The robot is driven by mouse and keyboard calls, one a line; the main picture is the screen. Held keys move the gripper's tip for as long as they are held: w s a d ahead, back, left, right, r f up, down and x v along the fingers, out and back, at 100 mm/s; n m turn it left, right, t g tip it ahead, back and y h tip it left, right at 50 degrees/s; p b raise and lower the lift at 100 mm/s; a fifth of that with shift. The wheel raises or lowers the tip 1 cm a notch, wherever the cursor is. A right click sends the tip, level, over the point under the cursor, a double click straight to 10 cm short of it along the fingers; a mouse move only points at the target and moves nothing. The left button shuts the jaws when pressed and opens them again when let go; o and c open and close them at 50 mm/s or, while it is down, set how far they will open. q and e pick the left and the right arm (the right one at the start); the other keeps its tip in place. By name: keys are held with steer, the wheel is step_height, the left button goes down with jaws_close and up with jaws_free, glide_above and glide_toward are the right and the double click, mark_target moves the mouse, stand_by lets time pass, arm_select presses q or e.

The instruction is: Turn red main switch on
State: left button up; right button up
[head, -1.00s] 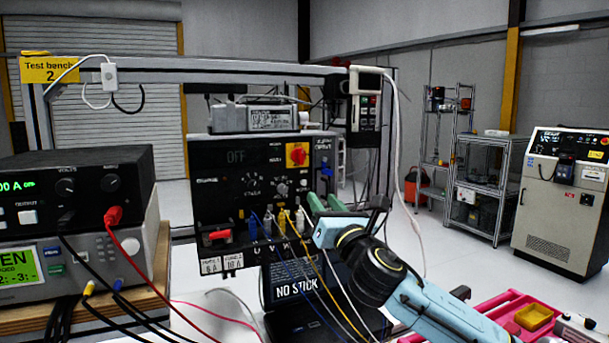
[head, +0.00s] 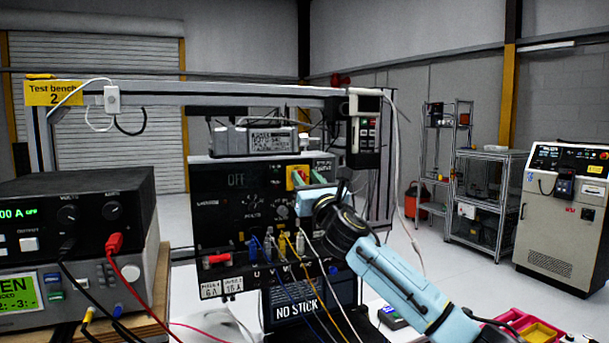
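The red main switch (head: 299,175) sits on a yellow plate (head: 290,180) at the upper right of the black control panel (head: 222,213). Only part of the red knob shows; my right gripper covers the rest. Whether the fingers touch or clamp the knob is not clear. My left gripper is not in view.
Blue, yellow and white cables (head: 299,244) plug into the panel's lower edge and hang below my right gripper. A handheld unit (head: 364,128) hangs on the frame above. Power supplies (head: 75,215) with red and black leads stand at the left.

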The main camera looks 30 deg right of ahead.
steer(key=shift+x, duration=0.75)
jaws_close()
